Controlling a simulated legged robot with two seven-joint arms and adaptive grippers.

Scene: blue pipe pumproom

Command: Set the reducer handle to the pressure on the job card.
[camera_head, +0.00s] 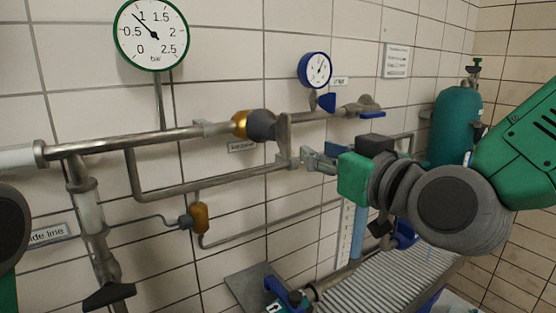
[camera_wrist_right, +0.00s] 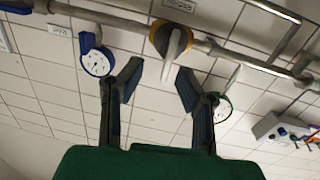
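The reducer (camera_head: 240,123) has a brass-yellow body and a grey handle (camera_head: 262,125) on the upper pipe, above a small label. My right gripper (camera_head: 300,160) comes in from the right, by the lower end of the handle's arm. In the right wrist view my right gripper (camera_wrist_right: 160,80) is open, with the pale handle (camera_wrist_right: 174,42) just beyond the fingertips; contact is not clear. The green-rimmed gauge (camera_head: 150,35) has its needle between 0.5 and 1 bar. The job card (camera_head: 397,60) on the wall is too small to read. My left gripper is out of view.
A blue gauge (camera_head: 316,70) and a blue-handled valve (camera_head: 365,110) sit right of the reducer. A side-line valve (camera_head: 108,294) with a dark handle is at lower left. A green cylinder (camera_head: 452,128) stands at right. Pipes run close along the tiled wall.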

